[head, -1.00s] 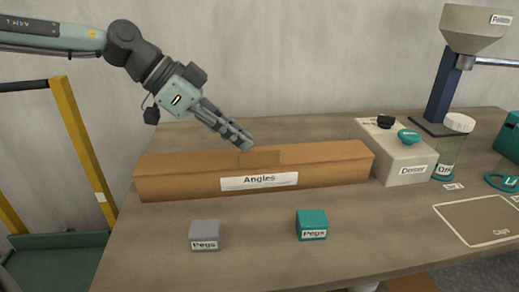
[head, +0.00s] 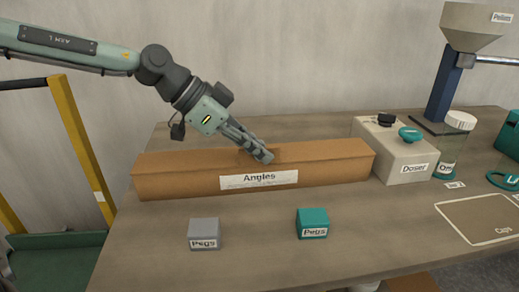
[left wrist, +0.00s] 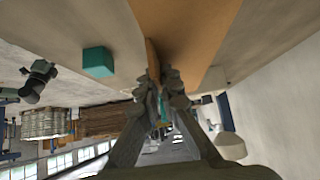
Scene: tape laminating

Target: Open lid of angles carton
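The angles carton (head: 190,182) is a long brown box with a white "Angles" label on its front, lying on the table. Its lid (head: 325,150) looks flat and closed. My left gripper (head: 266,158) is at the middle of the lid's front edge, above the label, and hides part of the lid there. In the left wrist view, the carton's lid (left wrist: 190,35) lies above the fingertips (left wrist: 163,80). The fingertips are a narrow gap apart, with a thin brown lid tab (left wrist: 152,52) at or between them. A firm hold is not visible. My right gripper is out of view.
A grey pegs box (head: 204,230) and a teal pegs box (head: 312,221) stand in front of the carton. The doser (head: 400,160) is close by its right end. A pellet hopper (head: 475,28) stands behind, and a caps area (head: 480,215) is at right.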

